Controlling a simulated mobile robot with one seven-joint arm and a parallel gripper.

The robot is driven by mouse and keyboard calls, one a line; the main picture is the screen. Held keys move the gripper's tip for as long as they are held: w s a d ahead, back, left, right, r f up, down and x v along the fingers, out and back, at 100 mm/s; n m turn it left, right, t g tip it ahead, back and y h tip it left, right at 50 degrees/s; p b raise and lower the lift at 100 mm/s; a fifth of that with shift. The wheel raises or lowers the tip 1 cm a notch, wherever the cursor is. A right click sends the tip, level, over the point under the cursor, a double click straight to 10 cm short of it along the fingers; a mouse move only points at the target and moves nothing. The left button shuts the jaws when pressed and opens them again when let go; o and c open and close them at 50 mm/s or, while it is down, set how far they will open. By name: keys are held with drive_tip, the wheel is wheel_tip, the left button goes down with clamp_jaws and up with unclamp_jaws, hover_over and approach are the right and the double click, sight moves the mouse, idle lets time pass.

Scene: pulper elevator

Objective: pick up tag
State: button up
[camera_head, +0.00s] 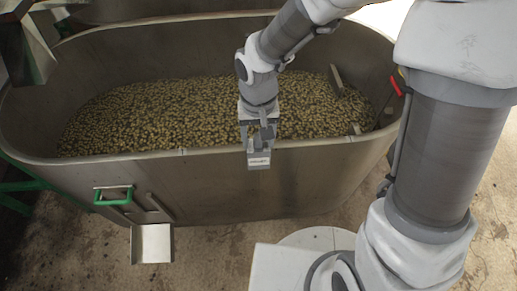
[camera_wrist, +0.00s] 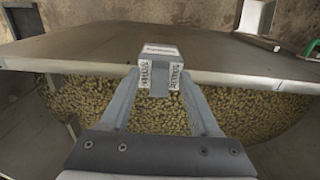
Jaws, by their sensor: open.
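The tag (camera_head: 259,161) shows in the head view as a small grey piece with a pale printed face at the near rim of the metal tank. In the wrist view the tag (camera_wrist: 160,49) is a pale block with dark print, at the rim just beyond my fingertips. My gripper (camera_head: 258,146) points down at this rim, its jaws open. In the wrist view its two fingers (camera_wrist: 160,79) stand either side of a grey part below the tag's printed face. I cannot tell whether they touch it. The tag's lower part is partly hidden by the fingers.
The oval tank (camera_head: 190,185) holds many small yellow-brown beans (camera_head: 180,115). A green handle (camera_head: 114,196) and a metal chute (camera_head: 152,243) are on its near outer wall. A red-tipped lever (camera_head: 396,86) stands at its right rim. The concrete floor (camera_head: 85,250) at lower left looks clear.

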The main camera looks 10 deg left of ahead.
clamp_jaws()
idle(0.3)
idle(0.3)
